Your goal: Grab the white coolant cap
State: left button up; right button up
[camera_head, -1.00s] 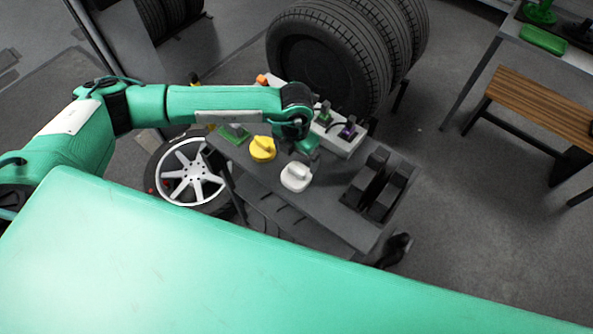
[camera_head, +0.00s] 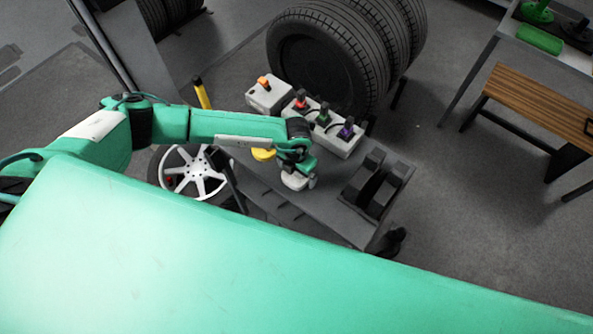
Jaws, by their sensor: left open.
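The white coolant cap (camera_head: 293,182) lies on the grey cart top (camera_head: 325,205). Its upper part is hidden by my left gripper (camera_head: 299,172), which is right over it with the fingers reaching down around or beside it. The left gripper is open; I cannot tell whether it touches the cap. A yellow cap (camera_head: 262,155) sits just left of the gripper, partly covered by my left arm. My right gripper is not in view.
Black pedals (camera_head: 375,185) are to the right. Large tyres (camera_head: 325,60) stand behind the cart; a white-spoked wheel (camera_head: 193,174) is at left.

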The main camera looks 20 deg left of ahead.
pick_arm(q)
jog(key=c, duration=1.1)
jog(key=shift+r, duration=0.1)
